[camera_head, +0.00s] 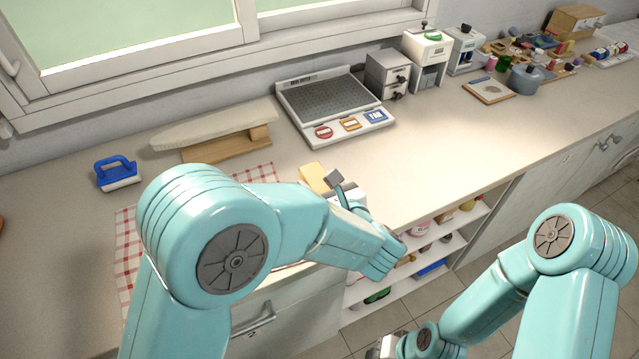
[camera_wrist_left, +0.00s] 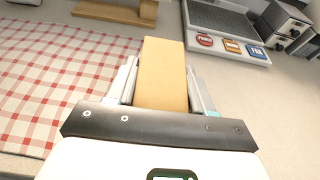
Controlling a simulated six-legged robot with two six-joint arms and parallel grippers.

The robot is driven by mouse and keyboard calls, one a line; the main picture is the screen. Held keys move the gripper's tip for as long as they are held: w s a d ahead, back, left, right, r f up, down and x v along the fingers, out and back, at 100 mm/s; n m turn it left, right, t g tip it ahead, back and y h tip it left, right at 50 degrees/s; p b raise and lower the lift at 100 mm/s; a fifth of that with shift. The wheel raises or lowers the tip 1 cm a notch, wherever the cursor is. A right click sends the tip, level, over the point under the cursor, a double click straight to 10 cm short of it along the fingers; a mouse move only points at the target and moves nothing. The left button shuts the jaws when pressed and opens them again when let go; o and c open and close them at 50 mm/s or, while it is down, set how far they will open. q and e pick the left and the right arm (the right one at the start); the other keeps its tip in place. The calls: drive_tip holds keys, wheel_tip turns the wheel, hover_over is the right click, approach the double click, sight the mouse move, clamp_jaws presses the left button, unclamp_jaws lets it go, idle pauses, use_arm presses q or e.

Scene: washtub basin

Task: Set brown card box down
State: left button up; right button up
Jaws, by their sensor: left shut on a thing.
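The brown card box (camera_wrist_left: 163,75) is a plain tan block between the two fingers of my left gripper (camera_wrist_left: 162,85) in the left wrist view. My left gripper is shut on it. In the head view only a part of the box (camera_head: 313,178) shows, beyond my left arm and above or on the counter near its front edge. Whether the box touches the counter cannot be told. My left gripper (camera_head: 335,183) is partly hidden by my own arm there. My right arm comes in at lower right, and its fingertips are not clearly visible.
A red checked cloth (camera_wrist_left: 62,75) lies left of the box. A grey tray device (camera_head: 335,105) with coloured labels stands behind. A small ironing board (camera_head: 215,128) and a blue-handled brush (camera_head: 117,172) lie at the left. Counter (camera_head: 440,150) to the right is clear.

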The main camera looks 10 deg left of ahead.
use_arm(q)
drive_tip(key=shift+s, duration=0.15)
drive_tip(key=shift+f, duration=0.15)
drive_tip(key=o, duration=1)
